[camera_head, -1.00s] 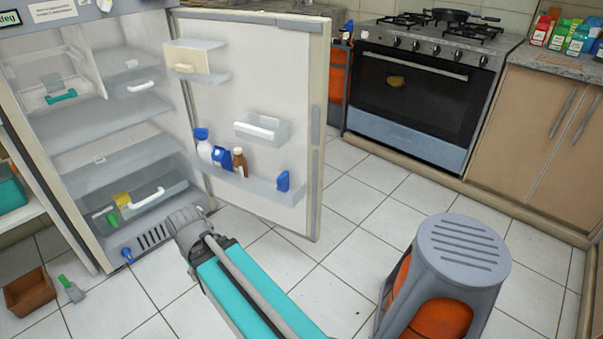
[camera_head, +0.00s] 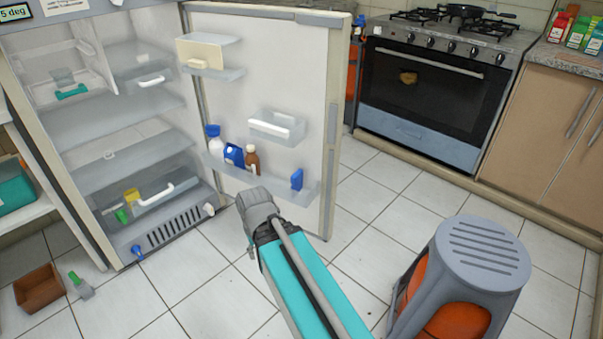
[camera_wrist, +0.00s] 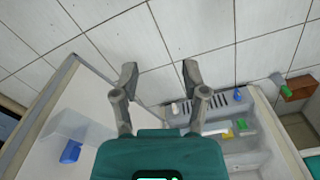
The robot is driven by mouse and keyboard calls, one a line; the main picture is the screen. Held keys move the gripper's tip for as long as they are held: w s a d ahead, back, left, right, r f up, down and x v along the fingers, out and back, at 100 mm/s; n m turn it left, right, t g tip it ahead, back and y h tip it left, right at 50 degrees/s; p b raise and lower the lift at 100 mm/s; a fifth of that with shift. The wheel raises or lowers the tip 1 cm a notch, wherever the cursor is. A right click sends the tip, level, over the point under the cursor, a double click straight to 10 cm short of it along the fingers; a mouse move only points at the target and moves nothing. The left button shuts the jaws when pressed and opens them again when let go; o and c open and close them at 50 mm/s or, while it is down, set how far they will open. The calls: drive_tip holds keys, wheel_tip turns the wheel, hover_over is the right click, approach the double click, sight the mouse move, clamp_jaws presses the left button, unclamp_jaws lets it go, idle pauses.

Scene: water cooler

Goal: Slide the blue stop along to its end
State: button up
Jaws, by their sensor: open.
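A small blue stop (camera_head: 297,179) stands on the right part of the fridge door's bottom shelf (camera_head: 262,183). In the wrist view a blue piece (camera_wrist: 70,152), apparently this stop, shows at the lower left beside the door panel. My gripper (camera_wrist: 159,76) is open and empty in the wrist view, its fingers over the floor tiles beyond the door. The stop lies to the left of the fingers there, apart from them. In the head view my arm's end is low in front of the door, left of the stop, and my fingers are hidden.
The open fridge door (camera_head: 270,85) stands close to my arm. A white bottle (camera_head: 214,142), a blue carton (camera_head: 234,155) and a brown bottle (camera_head: 252,159) share its bottom shelf. A blue knob (camera_head: 137,251) is on the fridge base. A brown box (camera_head: 38,287) lies on the floor.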

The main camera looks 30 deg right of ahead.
drive_tip(key=shift+d, duration=0.1)
drive_tip(key=shift+o, duration=0.6)
drive_tip(key=m+t+h+b, duration=0.6)
drive_tip(key=m+t+h, duration=0.1)
drive_tip(key=m+h, duration=0.5)
approach(297, 173)
drive_tip(key=shift+v, duration=1)
drive_tip(key=shift+d+r, duration=0.1)
drive_tip(key=shift+d, duration=0.1)
drive_tip(key=b+x, duration=0.2)
drive_tip(key=x, duration=0.4)
drive_tip(key=b+x, duration=0.3)
drive_tip(key=x, duration=0.4)
drive_tip(key=shift+w+d+f+b, duration=0.1)
drive_tip(key=shift+w+f+b, duration=0.1)
drive_tip(key=shift+f+b, duration=0.15)
